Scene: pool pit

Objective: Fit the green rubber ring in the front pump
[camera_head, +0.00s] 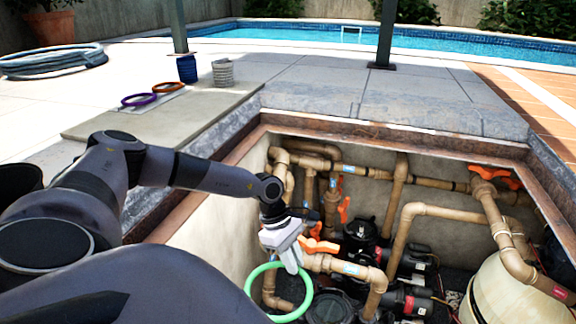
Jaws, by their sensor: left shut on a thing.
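My left gripper (291,262) reaches down into the pit and is shut on the green rubber ring (308,292). It grips the ring near its upper right edge, and the ring hangs tilted below the fingers. The near black pump (331,307), with a dark round top, sits low in the pit just right of the ring; its lower part is cut off by the frame edge. The ring appears apart from it. Another black pump (360,229) stands farther back. My right gripper is not in view.
Tan pipes (420,209) with orange valve handles (318,245) crowd the pit around the gripper. A beige tank (500,290) stands at right. A purple ring (139,99) and an orange ring (168,87) lie on the deck slab beside blue and grey cups.

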